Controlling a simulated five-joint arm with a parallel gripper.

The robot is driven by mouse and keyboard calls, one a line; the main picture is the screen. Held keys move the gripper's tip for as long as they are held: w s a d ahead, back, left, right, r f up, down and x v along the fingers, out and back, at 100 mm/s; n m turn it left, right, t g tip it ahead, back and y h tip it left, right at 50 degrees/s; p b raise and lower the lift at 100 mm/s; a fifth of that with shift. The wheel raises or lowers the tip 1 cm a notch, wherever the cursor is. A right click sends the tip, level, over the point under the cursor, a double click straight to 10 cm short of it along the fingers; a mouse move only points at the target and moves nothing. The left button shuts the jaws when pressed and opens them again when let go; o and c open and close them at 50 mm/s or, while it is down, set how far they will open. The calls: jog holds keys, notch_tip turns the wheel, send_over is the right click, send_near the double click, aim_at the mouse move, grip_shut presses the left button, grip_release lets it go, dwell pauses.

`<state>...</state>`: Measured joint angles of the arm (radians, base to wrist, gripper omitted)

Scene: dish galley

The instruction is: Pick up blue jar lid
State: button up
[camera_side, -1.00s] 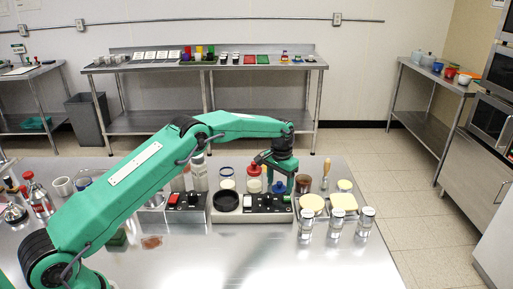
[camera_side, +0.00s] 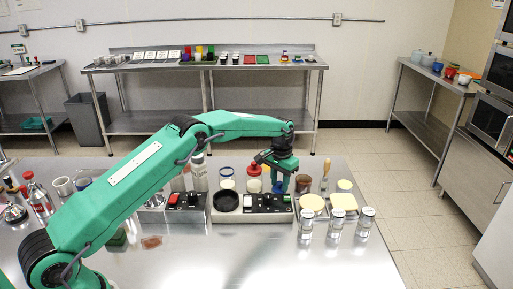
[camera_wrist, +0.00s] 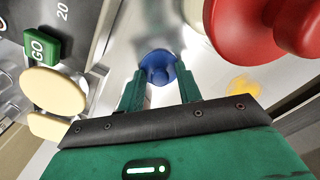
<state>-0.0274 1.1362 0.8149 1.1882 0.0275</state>
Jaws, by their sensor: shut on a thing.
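The blue jar lid (camera_wrist: 157,66) is a small, rounded blue piece between my two green fingers in the wrist view. My gripper (camera_wrist: 160,82) is shut on it. In the side view my gripper (camera_side: 280,182) points down behind the black control panel, and a bit of the blue lid (camera_side: 279,188) shows between the fingertips. The lower part of the lid is partly hidden, and I cannot tell whether it touches the table.
A brown jar (camera_side: 303,183) is just right. A control panel (camera_side: 265,203) with a black dish (camera_side: 226,201) lies in front. Three glass jars (camera_side: 335,224) stand front right.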

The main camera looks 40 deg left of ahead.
aim_at(280, 182)
jog(key=shift+r, duration=0.15)
grip_shut()
jog(key=shift+r, duration=0.35)
notch_tip(280, 182, up, 3)
jog(key=s+d+r, duration=0.5)
jog(key=d+r, duration=0.1)
jog(key=d, duration=0.4)
jog(key=shift+s+r, duration=0.35)
jog(key=shift+a+r, duration=0.15)
jog(key=shift+a, duration=0.35)
jog(key=s+a+r+n, duration=0.2)
jog(key=s+a+n, duration=0.1)
jog(key=a, duration=0.7)
jog(key=s+a+r+n, duration=0.2)
jog(key=s+a+n, duration=0.1)
jog(key=a, duration=0.8)
jog(key=shift+s+a, duration=0.2)
jog(key=shift+s, duration=0.15)
